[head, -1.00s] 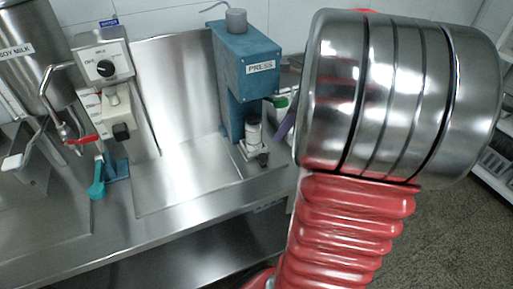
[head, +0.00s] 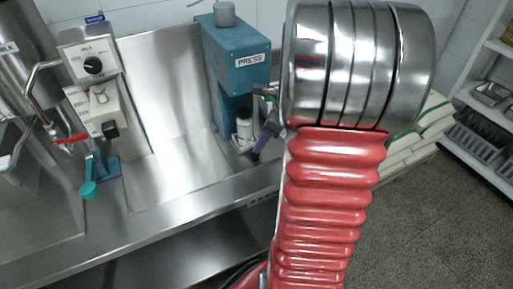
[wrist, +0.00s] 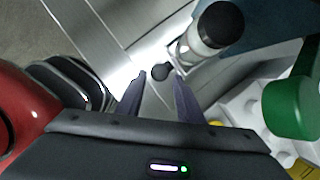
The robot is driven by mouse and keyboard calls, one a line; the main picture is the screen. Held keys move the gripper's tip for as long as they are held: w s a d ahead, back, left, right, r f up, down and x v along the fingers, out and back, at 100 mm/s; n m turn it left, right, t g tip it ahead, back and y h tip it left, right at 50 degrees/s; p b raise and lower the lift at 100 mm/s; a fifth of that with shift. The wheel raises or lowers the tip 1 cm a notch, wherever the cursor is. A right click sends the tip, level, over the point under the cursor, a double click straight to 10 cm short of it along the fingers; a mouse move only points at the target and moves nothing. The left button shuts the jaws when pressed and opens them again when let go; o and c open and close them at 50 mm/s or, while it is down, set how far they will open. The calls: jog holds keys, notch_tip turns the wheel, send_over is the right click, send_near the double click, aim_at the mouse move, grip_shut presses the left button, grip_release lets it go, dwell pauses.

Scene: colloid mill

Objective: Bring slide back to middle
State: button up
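The blue press (head: 232,68) stands on the steel counter. A white cylinder with a dark top (head: 244,125) sits at its foot, on what looks like the slide. The wrist view shows this white cylinder (wrist: 207,32) at upper centre. A small black knob (wrist: 160,72) beside it looks like the slide's handle. My gripper (wrist: 161,78) is open, its two purple fingers apart with the knob between or just beyond their tips; contact cannot be told. In the head view my gripper (head: 262,140) is right of the cylinder and hides the knob.
A steel panel backs the counter (head: 180,170). A green-handled thing (wrist: 295,105) is close on the right in the wrist view. Shelves (head: 485,130) stand far right.

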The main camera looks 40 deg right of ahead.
aim_at(249, 145)
jog(key=shift+x, duration=2.15)
grip_shut()
